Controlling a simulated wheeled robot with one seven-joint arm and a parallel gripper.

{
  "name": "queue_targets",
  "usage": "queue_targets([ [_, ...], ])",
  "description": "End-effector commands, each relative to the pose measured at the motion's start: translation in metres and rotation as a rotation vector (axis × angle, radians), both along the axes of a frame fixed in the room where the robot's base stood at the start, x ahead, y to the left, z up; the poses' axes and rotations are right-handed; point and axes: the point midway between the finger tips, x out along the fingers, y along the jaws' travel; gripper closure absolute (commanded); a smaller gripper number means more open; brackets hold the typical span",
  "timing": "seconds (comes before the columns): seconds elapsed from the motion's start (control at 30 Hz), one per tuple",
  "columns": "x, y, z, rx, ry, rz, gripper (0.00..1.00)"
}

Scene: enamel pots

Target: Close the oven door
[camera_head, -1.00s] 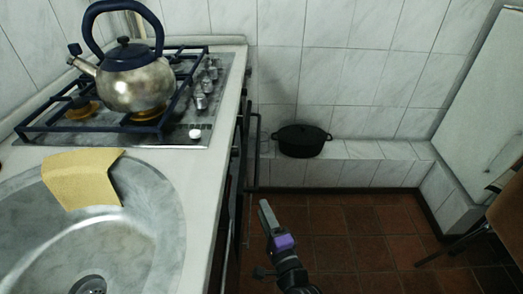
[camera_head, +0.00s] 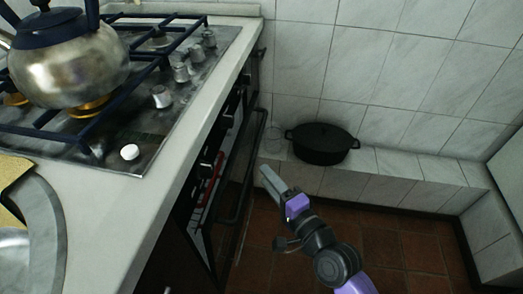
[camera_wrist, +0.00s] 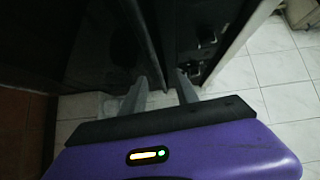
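The oven (camera_head: 200,195) is built in under the stove, on the left of the head view. Its dark door, with a long bar handle (camera_head: 237,185), faces the floor space on the right and looks partly open; the exact angle is hard to tell. My gripper (camera_head: 268,172) is just right of the door handle, apart from it in the head view. In the wrist view its two fingers (camera_wrist: 160,88) stand apart with nothing clearly held. The dark door panel (camera_wrist: 100,50) fills the upper left there, and knobs (camera_wrist: 205,38) show beyond the fingers.
A steel kettle (camera_head: 68,65) stands on the stove. A black pot (camera_head: 322,145) sits on the tiled ledge (camera_head: 400,165) behind my gripper, beside a clear glass (camera_head: 273,140). The brown tiled floor (camera_head: 385,240) is clear on the right. The counter edge (camera_head: 170,195) runs along the oven.

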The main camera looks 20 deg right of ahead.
Motion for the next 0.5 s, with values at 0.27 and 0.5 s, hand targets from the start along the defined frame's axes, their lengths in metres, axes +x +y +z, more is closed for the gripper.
queue_targets([
  [0.27, 0.004, 0.008, -0.005, -0.011, 0.035, 0.031, 0.64],
  [0.5, 0.036, 0.013, -0.009, -0.01, 0.034, 0.031, 0.64],
])
